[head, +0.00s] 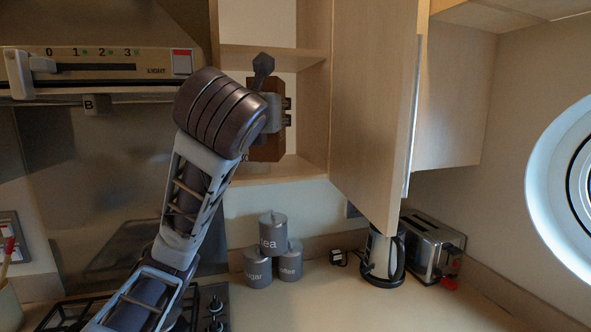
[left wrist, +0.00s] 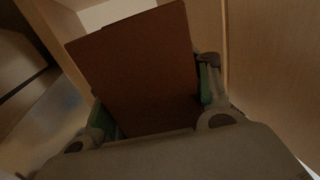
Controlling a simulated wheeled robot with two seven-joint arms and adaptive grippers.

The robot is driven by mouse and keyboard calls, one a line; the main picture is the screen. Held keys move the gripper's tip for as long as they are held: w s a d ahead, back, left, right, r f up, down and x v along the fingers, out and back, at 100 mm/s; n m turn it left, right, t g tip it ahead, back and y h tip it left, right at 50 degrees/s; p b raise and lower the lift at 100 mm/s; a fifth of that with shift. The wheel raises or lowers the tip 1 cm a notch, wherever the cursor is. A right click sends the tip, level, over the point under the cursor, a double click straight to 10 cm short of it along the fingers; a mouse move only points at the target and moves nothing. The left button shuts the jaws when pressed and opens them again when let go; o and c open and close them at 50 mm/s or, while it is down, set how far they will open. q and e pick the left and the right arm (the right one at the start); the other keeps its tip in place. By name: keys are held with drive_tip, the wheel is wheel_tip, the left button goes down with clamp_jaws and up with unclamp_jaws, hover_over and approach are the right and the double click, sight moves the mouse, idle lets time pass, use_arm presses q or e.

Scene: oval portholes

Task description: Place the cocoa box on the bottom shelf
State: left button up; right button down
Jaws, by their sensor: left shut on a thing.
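The cocoa box (head: 265,147) is a brown box standing roughly upright inside the open wall cupboard. In the left wrist view the box (left wrist: 140,65) fills the middle, between the two fingers. My left gripper (head: 275,108) is shut on the box, and its hand and wrist hide much of it in the head view. The bottom shelf (head: 290,168) is just below the box. Whether the box touches the shelf is hard to tell. My right gripper is not in view.
The cupboard's middle shelf (head: 285,57) is above. Its open door (head: 372,100) swings out at right. Below on the counter (head: 310,300) stand canisters (head: 273,235), a kettle (head: 382,256) and a toaster (head: 425,245). A cooker hood (head: 110,65) is at left.

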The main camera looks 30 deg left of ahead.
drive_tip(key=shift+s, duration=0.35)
